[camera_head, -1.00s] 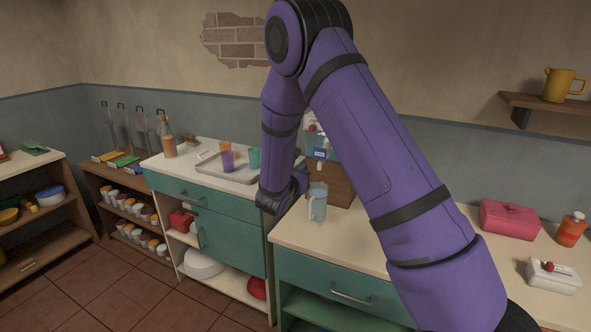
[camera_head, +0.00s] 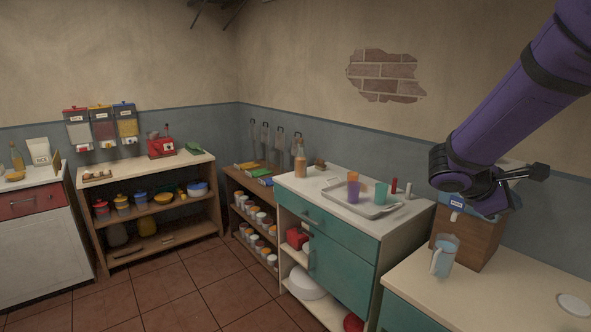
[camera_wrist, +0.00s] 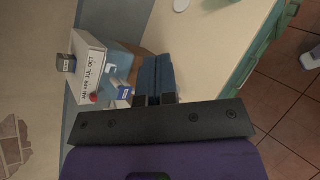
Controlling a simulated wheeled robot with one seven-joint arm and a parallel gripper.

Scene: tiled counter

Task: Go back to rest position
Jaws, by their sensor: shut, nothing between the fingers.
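My gripper (camera_head: 540,171) shows at the right of the head view, at the end of my purple arm, in front of and above a wooden box-like stand on the counter. In the wrist view its two dark fingers (camera_wrist: 156,76) lie side by side, shut with nothing between them. A light-blue pitcher (camera_head: 444,256) stands on the counter left of the wooden stand (camera_head: 467,243), below my gripper. No object is held.
A metal tray (camera_head: 381,211) with coloured cups sits on the teal cabinet's top. Shelves and a white cabinet (camera_head: 42,245) line the left. The tiled floor (camera_head: 150,295) is clear. In the wrist view, a lettered white box (camera_wrist: 90,65) is close left of the fingers.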

